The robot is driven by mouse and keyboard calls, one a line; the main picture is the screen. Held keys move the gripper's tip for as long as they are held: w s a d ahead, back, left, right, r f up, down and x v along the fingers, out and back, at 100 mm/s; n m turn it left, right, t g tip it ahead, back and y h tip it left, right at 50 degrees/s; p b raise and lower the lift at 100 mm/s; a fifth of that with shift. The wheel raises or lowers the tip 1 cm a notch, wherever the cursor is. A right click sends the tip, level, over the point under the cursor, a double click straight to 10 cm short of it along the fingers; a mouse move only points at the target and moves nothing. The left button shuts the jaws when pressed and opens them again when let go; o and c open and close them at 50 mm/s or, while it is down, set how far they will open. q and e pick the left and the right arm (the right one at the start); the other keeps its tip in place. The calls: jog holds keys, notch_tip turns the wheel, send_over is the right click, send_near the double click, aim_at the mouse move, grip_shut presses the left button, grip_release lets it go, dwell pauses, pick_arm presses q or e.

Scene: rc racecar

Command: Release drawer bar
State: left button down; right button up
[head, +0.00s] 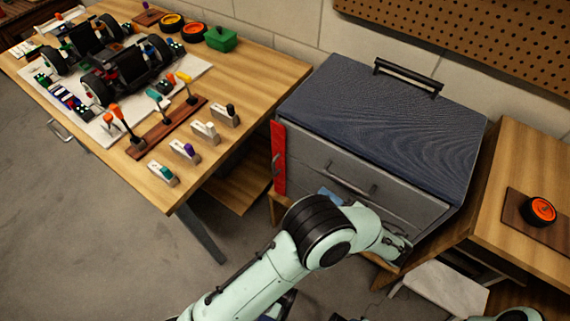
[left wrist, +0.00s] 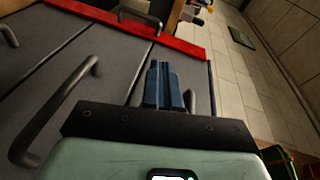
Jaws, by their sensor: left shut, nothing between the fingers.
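The drawer bar is a red upright strip (head: 279,150) with a small dark handle, along the left front edge of the grey drawer cabinet (head: 310,151). In the left wrist view the red bar (left wrist: 186,46) crosses the top, and its handle (left wrist: 140,17) stands out from it. My left gripper (left wrist: 164,66) is shut and empty, its blue fingers pointing toward the bar with a gap between. In the head view its blue fingers (head: 331,196) show only partly, behind my arm, in front of the drawers. My right gripper is out of view.
Drawer handles (head: 351,179) stick out from the drawer fronts; one (left wrist: 60,108) lies left of the gripper in the wrist view. A workbench (head: 285,72) with a toy car and levers stands left.

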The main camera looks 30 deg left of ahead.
aim_at(276, 159)
pick_arm(q)
jog(key=b+x, duration=0.1)
jog(key=x, duration=1.5)
jog(key=shift+a+f, duration=0.1)
jog(key=shift+a, duration=0.2)
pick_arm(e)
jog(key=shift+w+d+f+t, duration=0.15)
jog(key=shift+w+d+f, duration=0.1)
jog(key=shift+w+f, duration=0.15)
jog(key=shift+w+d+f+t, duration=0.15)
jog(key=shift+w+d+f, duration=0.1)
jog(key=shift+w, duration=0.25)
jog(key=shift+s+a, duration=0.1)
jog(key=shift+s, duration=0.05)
pick_arm(q)
jog(key=shift+s+a+m+t, duration=0.1)
jog(key=shift+s+m+t, duration=0.1)
jog(key=shift+m+t, duration=0.3)
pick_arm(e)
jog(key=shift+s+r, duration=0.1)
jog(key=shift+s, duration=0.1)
